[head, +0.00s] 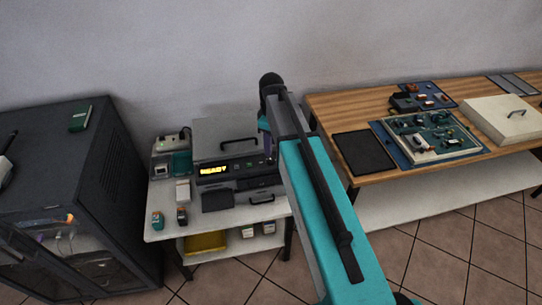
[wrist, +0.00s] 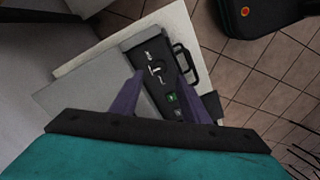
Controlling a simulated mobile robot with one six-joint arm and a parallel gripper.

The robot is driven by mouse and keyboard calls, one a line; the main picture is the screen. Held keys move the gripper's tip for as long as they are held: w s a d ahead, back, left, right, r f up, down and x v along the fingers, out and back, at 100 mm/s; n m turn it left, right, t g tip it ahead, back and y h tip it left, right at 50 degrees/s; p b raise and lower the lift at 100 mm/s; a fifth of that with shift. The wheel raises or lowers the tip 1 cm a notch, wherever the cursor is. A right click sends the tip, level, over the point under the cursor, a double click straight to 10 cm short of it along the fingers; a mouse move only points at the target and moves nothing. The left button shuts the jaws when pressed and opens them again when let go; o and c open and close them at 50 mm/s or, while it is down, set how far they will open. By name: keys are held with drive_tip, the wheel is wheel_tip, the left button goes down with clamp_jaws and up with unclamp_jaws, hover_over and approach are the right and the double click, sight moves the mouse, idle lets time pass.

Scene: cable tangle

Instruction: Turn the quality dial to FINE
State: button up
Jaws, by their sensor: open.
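The grey machine (head: 228,140) stands on a white table, with a lit yellow display (head: 213,170) that seems to read READY. In the wrist view its dark front panel (wrist: 135,47) carries what looks like the quality dial (wrist: 156,71), a small dark part with white marks. I cannot read the dial's labels or setting. My gripper (wrist: 160,74) is open, its two purple fingers apart on either side of the dial in that view. I cannot tell whether they touch it. In the head view my arm covers the dial, and only a bit of purple finger shows beside the machine.
A green button (wrist: 172,97) sits on the panel near the right finger. A front handle (wrist: 186,64) sticks out beside the panel. Small devices (head: 181,215) stand on the white table (head: 160,234). A dark cabinet (head: 60,160) is at left, a wooden bench (head: 370,105) at right.

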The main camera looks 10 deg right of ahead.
sight(271, 160)
drive_tip(key=shift+f+p, duration=0.9)
drive_tip(key=shift+f, duration=2.8)
clamp_jaws()
drive_tip(key=c, duration=1.1)
unclamp_jaws()
drive_tip(key=shift+o, duration=0.2)
drive_tip(key=shift+m, duration=0.4)
drive_tip(key=m+b, duration=0.2)
drive_tip(key=m, duration=0.3)
drive_tip(key=m+b, duration=0.1)
drive_tip(key=m, duration=0.5)
